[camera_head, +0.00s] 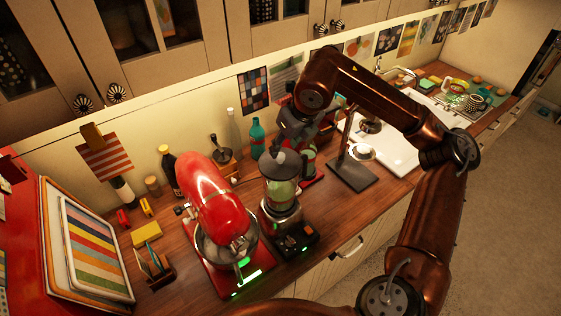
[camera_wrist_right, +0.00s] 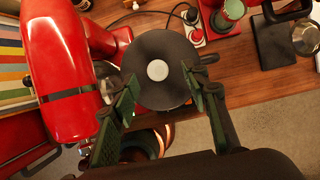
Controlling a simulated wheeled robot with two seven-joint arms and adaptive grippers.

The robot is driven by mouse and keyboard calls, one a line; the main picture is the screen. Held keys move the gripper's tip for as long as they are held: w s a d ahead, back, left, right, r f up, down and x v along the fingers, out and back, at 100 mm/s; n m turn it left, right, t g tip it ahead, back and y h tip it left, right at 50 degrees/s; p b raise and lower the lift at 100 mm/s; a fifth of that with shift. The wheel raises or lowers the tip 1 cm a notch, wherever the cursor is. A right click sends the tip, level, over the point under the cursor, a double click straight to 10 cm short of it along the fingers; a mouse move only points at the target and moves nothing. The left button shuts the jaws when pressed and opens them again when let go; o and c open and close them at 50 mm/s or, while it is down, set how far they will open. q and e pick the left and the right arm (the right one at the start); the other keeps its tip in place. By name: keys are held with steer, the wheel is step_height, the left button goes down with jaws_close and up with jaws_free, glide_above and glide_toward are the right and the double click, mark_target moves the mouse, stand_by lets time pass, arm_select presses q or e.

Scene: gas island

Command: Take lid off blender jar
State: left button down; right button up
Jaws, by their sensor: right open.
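The blender jar (camera_head: 283,191) stands upright on its dark base on the wooden counter, with greenish contents showing through its clear wall. Its round dark lid (camera_wrist_right: 158,92) with a pale centre knob sits on top, seen from above in the right wrist view; it also shows in the head view (camera_head: 281,164). My right gripper (camera_wrist_right: 162,82) is open, with its green-padded fingers on either side of the lid. I cannot tell whether either finger touches it. In the head view my right gripper (camera_head: 290,143) is just above and behind the jar. My left gripper is not in view.
A red stand mixer (camera_head: 214,198) stands close on the left of the blender. Bottles (camera_head: 257,138) stand behind it. A dark stand (camera_head: 352,175) and a white sink (camera_head: 395,145) are to the right. The counter's front edge is close to the blender base.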

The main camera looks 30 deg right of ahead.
mark_target(280, 154)
steer(key=x, duration=0.3)
steer(key=shift+a+r+p, duration=0.1)
steer(key=shift+a+p, duration=0.2)
steer(key=shift+p, duration=0.1)
steer(key=shift+x, duration=0.85)
steer(key=shift+d, duration=0.1)
steer(key=shift+s, duration=0.1)
steer(key=c, duration=0.8)
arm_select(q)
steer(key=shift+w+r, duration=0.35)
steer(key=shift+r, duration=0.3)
arm_select(e)
jaws_close()
